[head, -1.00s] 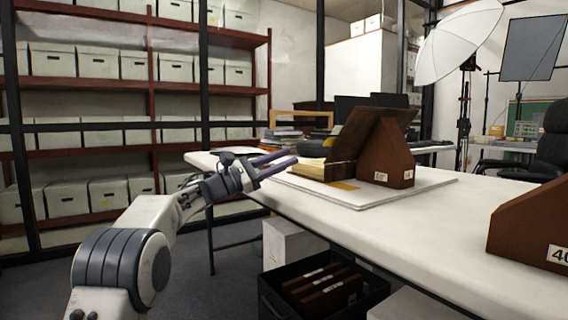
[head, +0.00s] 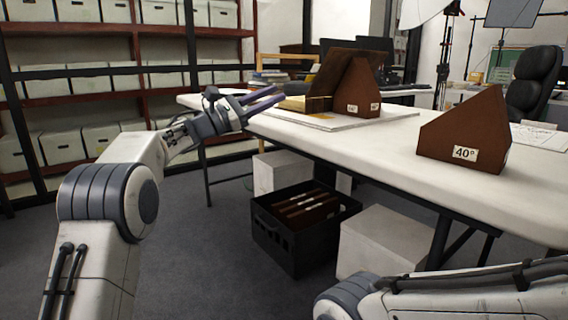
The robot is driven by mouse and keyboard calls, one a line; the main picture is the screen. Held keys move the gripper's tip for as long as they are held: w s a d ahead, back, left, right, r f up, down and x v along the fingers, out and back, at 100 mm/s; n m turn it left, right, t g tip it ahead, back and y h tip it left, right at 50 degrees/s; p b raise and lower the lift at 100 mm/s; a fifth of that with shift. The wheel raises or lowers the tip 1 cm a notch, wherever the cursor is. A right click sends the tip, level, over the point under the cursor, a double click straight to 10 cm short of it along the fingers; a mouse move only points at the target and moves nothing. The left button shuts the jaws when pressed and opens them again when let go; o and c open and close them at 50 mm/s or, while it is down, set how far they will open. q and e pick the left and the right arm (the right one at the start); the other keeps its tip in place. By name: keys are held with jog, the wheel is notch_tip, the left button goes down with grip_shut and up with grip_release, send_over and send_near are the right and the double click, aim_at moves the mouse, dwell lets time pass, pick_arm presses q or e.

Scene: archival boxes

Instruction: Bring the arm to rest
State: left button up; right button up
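My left arm (head: 108,200) rises from the bottom left and reaches over to the left end of the white table (head: 390,140). My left gripper (head: 278,95) is at its tip, with two dark purple fingers parted by a narrow gap. Nothing shows between them. It appears just above and before the table's left end, left of the brown book wedge; whether it touches anything I cannot tell. Part of my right arm (head: 450,300) crosses the bottom right corner. Its gripper is out of the picture.
A brown wedge (head: 365,92) with a propped dark board stands on a white board. A wedge marked 40° (head: 465,130) stands nearer. Below the table are a black crate (head: 290,245) with brown items and white boxes (head: 375,240). Shelves of archival boxes (head: 85,80) stand behind.

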pick_arm(q)
jog(key=w+d+r+n+t+y+p, duration=0.1)
jog(key=d+r+n+t+y+p, duration=0.2)
jog(key=n, duration=0.5)
jog(key=d+r+n+t+y+p, duration=0.15)
jog(key=n+t+y, duration=0.25)
jog(key=n, duration=0.5)
jog(key=s+f+n+g+y+p, duration=0.6)
jog(key=s+f+n+y+p, duration=0.25)
jog(key=s+f+n, duration=0.8)
jog(key=s+a+f+n+g+y+p, duration=0.25)
jog(key=s+n+g, duration=0.35)
jog(key=s, duration=1)
jog(key=s+a+f+n+g+y+p, duration=0.1)
jog(key=s+a+f+n+g+p, duration=0.25)
jog(key=s+n, duration=0.9)
jog(key=s+r+m+p, duration=0.3)
jog(key=r+m+p, duration=0.1)
jog(key=r+p, duration=3.2)
jog(key=shift+r+g, duration=0.25)
jog(key=shift+g, duration=0.1)
